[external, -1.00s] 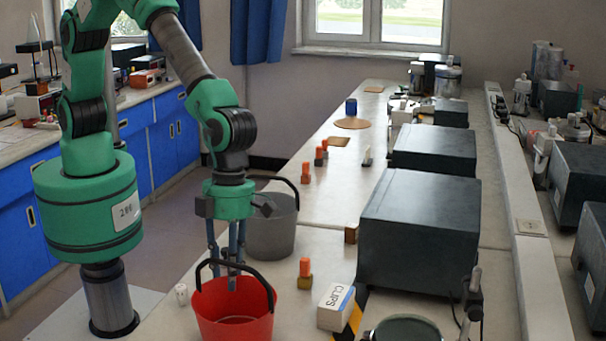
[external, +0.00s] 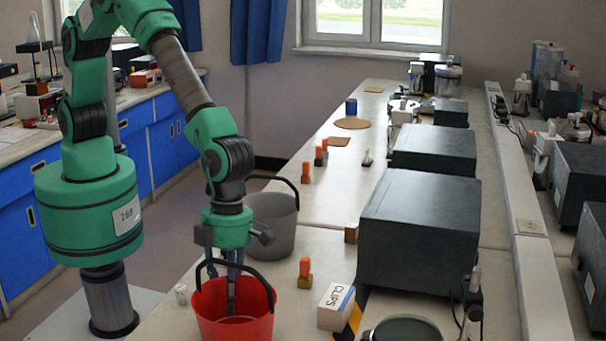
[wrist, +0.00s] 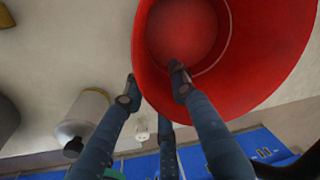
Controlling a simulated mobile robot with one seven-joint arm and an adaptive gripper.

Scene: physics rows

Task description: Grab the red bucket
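The red bucket (external: 207,318) stands upright on the bench at the front, its dark handle raised. In the wrist view the red bucket (wrist: 275,55) fills the upper right. One finger reaches over the bucket's opening and another is outside the wall. I see no finger clamped on the rim; contact is unclear.
A grey bucket (external: 272,232) stands just behind. An orange-topped block (external: 305,270) and a CLIPS box (external: 336,306) are to the right, beside a large dark case (external: 420,230).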

